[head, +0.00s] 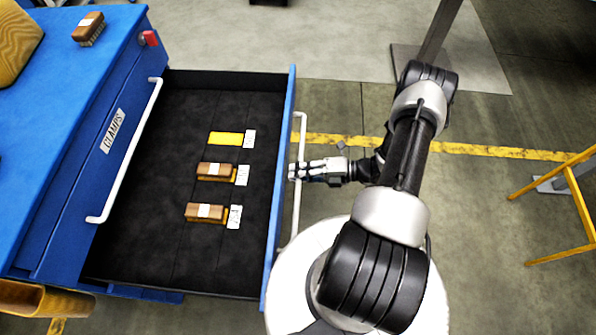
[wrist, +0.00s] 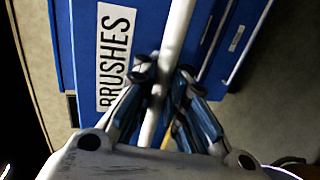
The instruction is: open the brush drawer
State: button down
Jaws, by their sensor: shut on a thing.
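The brush drawer (head: 283,150) is pulled well out of the blue cabinet, and its dark-lined inside shows in the head view. In the wrist view its blue front carries a white label (wrist: 115,55) reading BRUSHES. My gripper (head: 294,171) is shut on the drawer's white bar handle (head: 301,127). In the wrist view the fingers (wrist: 160,88) close from both sides around the handle (wrist: 174,35). Two wooden brushes (head: 214,170) (head: 205,212) lie in the drawer beside white tags. A yellow patch (head: 226,138) with a tag lies behind them, with no brush on it.
Another wooden brush (head: 88,29) lies on the blue cabinet top (head: 45,100). A closed drawer labelled CLAMPS (head: 113,130) has its own white handle (head: 128,155). A yellow frame (head: 560,205) stands at the right. Open floor (head: 480,215) lies right of my arm.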

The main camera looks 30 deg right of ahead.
jog(key=shift+w+d+r, duration=0.1)
jog(key=shift+r, duration=0.05)
jog(key=c, duration=1.7)
grip_release()
jog(key=shift+o, duration=0.2)
jog(key=v, duration=1.2)
